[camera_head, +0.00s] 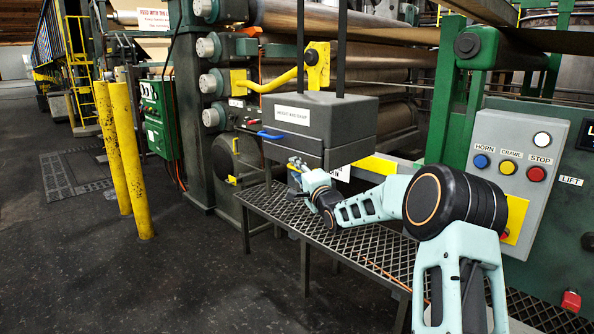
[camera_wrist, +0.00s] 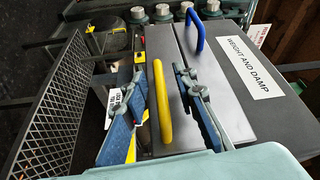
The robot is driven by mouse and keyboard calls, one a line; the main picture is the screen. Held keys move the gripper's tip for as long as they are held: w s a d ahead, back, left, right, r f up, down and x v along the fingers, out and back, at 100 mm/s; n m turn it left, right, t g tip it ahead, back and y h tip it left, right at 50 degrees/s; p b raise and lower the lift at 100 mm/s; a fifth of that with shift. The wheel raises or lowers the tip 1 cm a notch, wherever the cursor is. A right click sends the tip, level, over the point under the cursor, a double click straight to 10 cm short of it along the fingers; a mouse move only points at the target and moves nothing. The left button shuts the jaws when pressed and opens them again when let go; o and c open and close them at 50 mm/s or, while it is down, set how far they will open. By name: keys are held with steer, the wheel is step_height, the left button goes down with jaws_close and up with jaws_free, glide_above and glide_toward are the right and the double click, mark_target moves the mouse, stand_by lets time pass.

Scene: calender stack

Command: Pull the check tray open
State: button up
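A dark grey box (camera_head: 325,118) labelled "weight and damp" stands above the mesh bench in the head view. In the wrist view, its front (camera_wrist: 183,115) has a seam between two sections. A blue handle (camera_wrist: 197,32) is on one section and a yellow handle (camera_wrist: 161,105) on the other. The blue handle (camera_head: 270,135) also shows in the head view. My gripper (camera_wrist: 160,72) is open, with one finger on each side of the yellow handle and visible gaps. In the head view my gripper (camera_head: 297,166) is at the box's lower front. I cannot read a "check tray" label.
A mesh-topped bench (camera_head: 390,250) runs below my arm. A grey button panel (camera_head: 515,165) stands at the right, and large rollers (camera_head: 385,60) lie behind. Yellow posts (camera_head: 127,150) stand at the left. The dark floor (camera_head: 200,280) at front left is clear.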

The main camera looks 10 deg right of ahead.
steer(key=shift+c, duration=0.3)
jaws_close()
steer(key=shift+a, duration=0.1)
steer(key=s+a+b, duration=0.5)
steer(key=s+a, duration=0.2)
steer(key=a, duration=0.2)
steer(key=s+a+b, duration=0.5)
steer(key=s+a, duration=0.1)
steer(key=a, duration=0.3)
steer(key=shift+s+a, duration=0.35)
steer(key=shift+a, duration=0.05)
steer(key=shift+r, duration=0.15)
steer(key=shift+o, duration=0.3)
jaws_free()
